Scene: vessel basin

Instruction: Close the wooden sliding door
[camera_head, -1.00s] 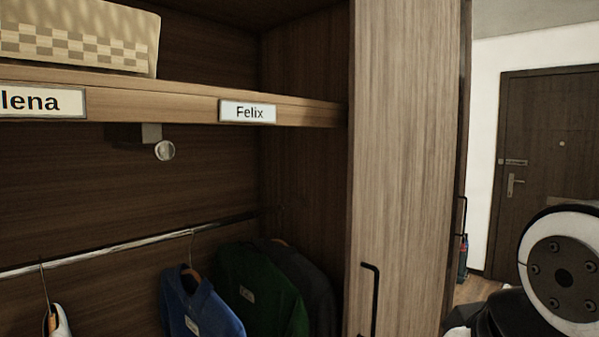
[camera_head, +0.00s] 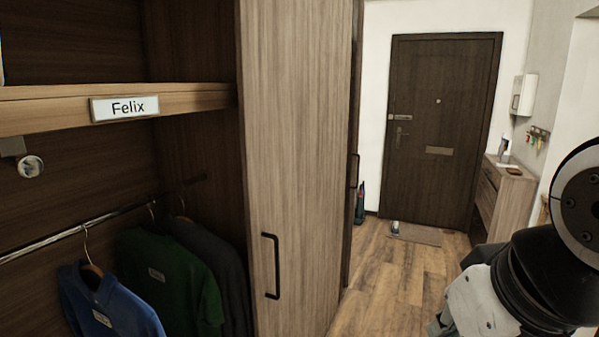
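The wooden sliding door (camera_head: 297,150) is a tall, light-brown panel at the right side of the open wardrobe. A black bar handle (camera_head: 272,265) is fixed low on its face, near its left edge. The wardrobe's left part stands open, showing a shelf and hanging clothes. My arm shows at the lower right, with a round white-and-black joint, well apart from the door. My gripper is not in view.
A dark entrance door (camera_head: 440,130), a doormat (camera_head: 415,234) and a cabinet (camera_head: 508,200) are beyond. Wooden floor (camera_head: 385,290) lies open between.

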